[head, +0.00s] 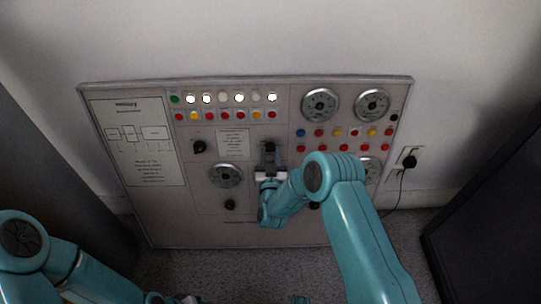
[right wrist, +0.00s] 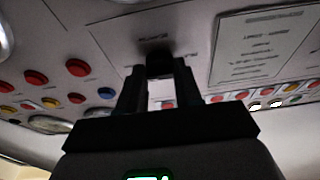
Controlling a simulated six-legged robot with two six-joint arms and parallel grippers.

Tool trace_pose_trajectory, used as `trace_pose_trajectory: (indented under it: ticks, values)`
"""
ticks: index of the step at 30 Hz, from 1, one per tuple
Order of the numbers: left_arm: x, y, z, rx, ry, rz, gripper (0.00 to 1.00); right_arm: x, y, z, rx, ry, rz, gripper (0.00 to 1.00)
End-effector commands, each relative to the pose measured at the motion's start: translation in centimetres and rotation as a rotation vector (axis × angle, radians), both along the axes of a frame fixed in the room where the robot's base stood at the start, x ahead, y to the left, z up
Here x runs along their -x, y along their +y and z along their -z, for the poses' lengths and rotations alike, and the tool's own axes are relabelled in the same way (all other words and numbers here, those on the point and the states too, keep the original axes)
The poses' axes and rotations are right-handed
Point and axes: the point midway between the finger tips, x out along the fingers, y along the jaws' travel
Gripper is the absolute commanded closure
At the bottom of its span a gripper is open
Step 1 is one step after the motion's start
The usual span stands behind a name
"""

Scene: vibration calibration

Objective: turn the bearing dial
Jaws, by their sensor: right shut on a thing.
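A grey control panel (head: 300,233) leans against the wall. My right gripper (head: 270,150) reaches the panel's middle, right of the white label. In the right wrist view my right gripper (right wrist: 160,75) is shut on a small black dial (right wrist: 159,62), with a finger on each side of it. Small print sits by the dial but is too blurred to read, so I cannot confirm it is the bearing dial. In the head view the gripper mostly hides this dial.
Other black knobs (head: 198,146) and (head: 230,204) sit left of my right gripper. Round gauges (head: 320,104), (head: 372,104) and (head: 226,175), and several coloured buttons and lamps, surround it. A plug (head: 409,162) is in the wall socket. A dark cabinet (head: 490,230) stands right.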

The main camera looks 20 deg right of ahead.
Motion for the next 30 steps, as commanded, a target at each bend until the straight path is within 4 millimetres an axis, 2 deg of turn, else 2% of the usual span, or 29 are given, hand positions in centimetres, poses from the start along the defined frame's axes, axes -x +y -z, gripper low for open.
trace_pose_trajectory:
  ticks: [6,7,9,20,23,30]
  values:
    - [0.0,0.0,0.0,0.0,0.0,0.0,0.41,-0.1,0.0,-0.1,0.0,-0.002,0.0,0.96]
    - [0.0,0.0,0.0,0.0,0.0,0.0,0.41,-0.1,0.0,-0.1,0.0,-0.002,0.0,0.59]
    - [0.0,0.0,0.0,0.0,0.0,0.0,0.41,-0.1,0.0,-0.1,0.0,-0.002,0.0,0.4]
    - [0.0,0.0,-0.1,0.0,0.0,0.0,0.41,0.4,0.2,0.0,0.0,0.001,-0.001,0.4]
    - [0.0,0.0,-0.4,0.0,0.0,0.0,0.41,1.8,0.6,0.1,0.0,0.003,-0.003,0.4]
    - [0.0,0.0,-1.3,0.0,0.0,0.0,0.41,7.8,2.4,0.6,0.001,0.005,-0.005,0.4]
